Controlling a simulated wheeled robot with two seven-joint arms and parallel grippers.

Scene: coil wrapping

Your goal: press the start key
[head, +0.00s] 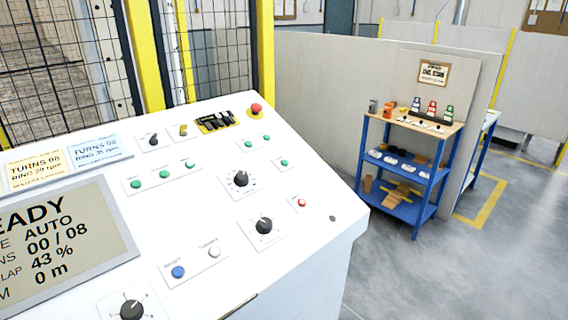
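A white sloped control panel (215,225) fills the lower left of the head view. Its screen (62,240) reads READY, AUTO, 00 / 08, 43 % and 0 m, cut off at the left edge. A row of green buttons (164,174) sits above the middle of the panel. More green buttons (284,163) are at the upper right of the panel. A blue button (178,272) and a white button (215,253) share a plate near the front. The small labels are too blurred to tell which button is the start key. Neither of my grippers is in view.
The panel also carries a red mushroom button (256,109), black knobs (240,179) and a small red button (301,203). A mesh fence with yellow posts (143,55) stands behind it. A blue shelf cart (408,175) stands at the right by a partition; grey floor (440,275) is clear.

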